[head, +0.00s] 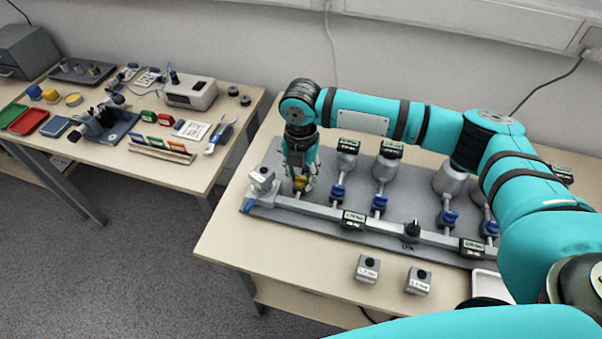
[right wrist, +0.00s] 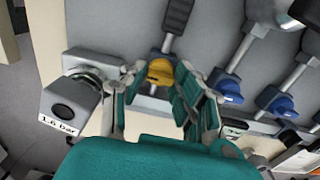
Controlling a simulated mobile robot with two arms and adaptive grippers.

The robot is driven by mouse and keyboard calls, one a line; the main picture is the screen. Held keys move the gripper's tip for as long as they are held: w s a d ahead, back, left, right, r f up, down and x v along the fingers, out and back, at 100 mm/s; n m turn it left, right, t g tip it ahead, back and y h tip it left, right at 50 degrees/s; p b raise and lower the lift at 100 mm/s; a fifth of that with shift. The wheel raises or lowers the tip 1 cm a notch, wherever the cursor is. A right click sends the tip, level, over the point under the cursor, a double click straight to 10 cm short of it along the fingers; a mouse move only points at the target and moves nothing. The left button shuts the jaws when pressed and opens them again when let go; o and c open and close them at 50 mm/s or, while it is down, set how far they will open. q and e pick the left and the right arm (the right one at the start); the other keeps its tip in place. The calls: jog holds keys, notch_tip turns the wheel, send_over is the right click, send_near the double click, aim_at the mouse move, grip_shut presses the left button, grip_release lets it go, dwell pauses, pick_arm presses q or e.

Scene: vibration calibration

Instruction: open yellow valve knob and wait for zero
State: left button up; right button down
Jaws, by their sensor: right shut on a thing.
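The yellow valve knob (head: 301,184) sits on a pipe branch at the left end of the grey calibration panel (head: 270,215). It also shows in the right wrist view (right wrist: 160,72), at the top middle. My right gripper (head: 300,172) reaches down over it from above, shut on it with a finger on either side. The fingers and palm hide part of the knob. Digital displays such as the one on the front pipe (head: 353,219) are too small to read in the head view. My left gripper is not in view.
Blue valve knobs (head: 379,202) sit on neighbouring branches to the right, close to the gripper. A block labelled 1.6 bar (right wrist: 62,112) stands just left of the fingers. Two small grey blocks (head: 367,269) (head: 418,281) lie in front of the panel. A second table (head: 165,172) stands left.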

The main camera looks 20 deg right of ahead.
jog(key=shift+r+p, duration=0.1)
jog(key=shift+p, duration=0.3)
jog(key=m+p, duration=1.1)
jog(key=p, duration=0.3)
jog(key=shift+r, duration=0.15)
jog(key=m+p, duration=0.3)
jog(key=m, duration=0.1)
jog(key=shift+f+m+p, duration=0.25)
jog(key=shift+m+p, duration=0.9)
jog(key=shift+m, duration=0.35)
jog(key=c, duration=1)
grip_release()
